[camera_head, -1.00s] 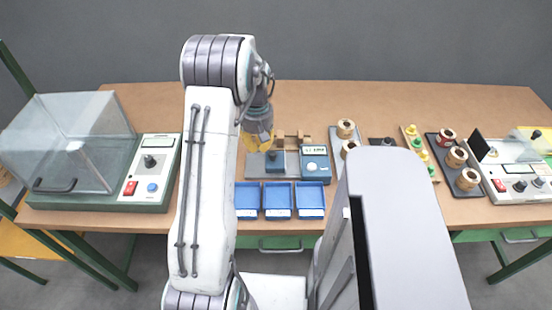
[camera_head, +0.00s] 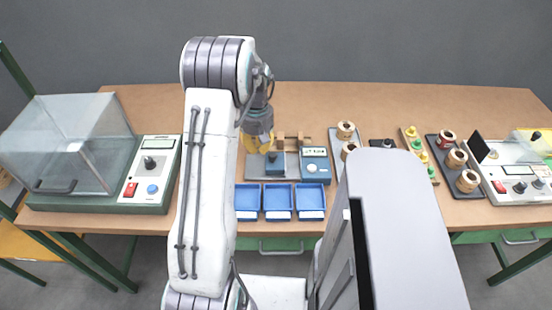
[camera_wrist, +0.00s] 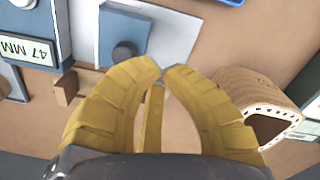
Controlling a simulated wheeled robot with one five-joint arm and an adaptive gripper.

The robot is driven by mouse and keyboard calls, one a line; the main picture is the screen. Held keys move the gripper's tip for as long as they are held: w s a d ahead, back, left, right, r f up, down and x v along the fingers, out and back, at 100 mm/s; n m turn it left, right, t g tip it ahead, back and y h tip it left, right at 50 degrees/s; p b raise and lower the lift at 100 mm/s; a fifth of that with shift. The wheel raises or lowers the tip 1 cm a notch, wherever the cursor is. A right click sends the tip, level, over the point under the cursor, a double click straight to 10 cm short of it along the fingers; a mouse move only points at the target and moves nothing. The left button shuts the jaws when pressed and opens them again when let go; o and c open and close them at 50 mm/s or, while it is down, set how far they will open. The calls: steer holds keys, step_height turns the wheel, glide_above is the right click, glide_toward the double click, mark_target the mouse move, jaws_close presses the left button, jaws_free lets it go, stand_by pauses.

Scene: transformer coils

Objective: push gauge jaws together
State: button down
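The gauge has a grey base plate (camera_head: 292,172) and a blue display block (camera_head: 315,165) at its right end. A blue sliding jaw (camera_head: 275,168) with a dark round knob (camera_wrist: 123,53) stands on the plate, apart from the display block. My gripper (camera_head: 262,150) is just behind and left of the sliding jaw. In the wrist view its yellow fingertips (camera_wrist: 164,68) are nearly together, close to the knob's side of the jaw, with nothing between them. Whether they touch the jaw I cannot tell.
A wooden coil form (camera_wrist: 245,90) lies close beside my right finger in the wrist view. A wooden piece (camera_head: 303,139) stands behind the gauge. Blue trays (camera_head: 278,215) sit in front. A clear-covered tester (camera_head: 75,150) stands left; coils on holders (camera_head: 346,130) stand right.

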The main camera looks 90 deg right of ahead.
mark_target(273, 154)
steer(key=shift+f, duration=0.2)
stand_by(0.3)
steer(key=shift+f+b, duration=1)
steer(key=shift+f, duration=0.15)
steer(key=shift+s, duration=0.15)
steer(key=shift+s+d, duration=0.15)
steer(key=shift+s, duration=1.1)
steer(key=shift+s+d, duration=0.1)
steer(key=shift+s, duration=1.1)
steer(key=shift+w, duration=0.25)
steer(key=shift+w+r, duration=0.1)
steer(key=shift+w, duration=0.2)
steer(key=shift+a+r+p, duration=0.1)
steer(key=shift+r+p, duration=2.6)
steer(key=shift+r, duration=0.8)
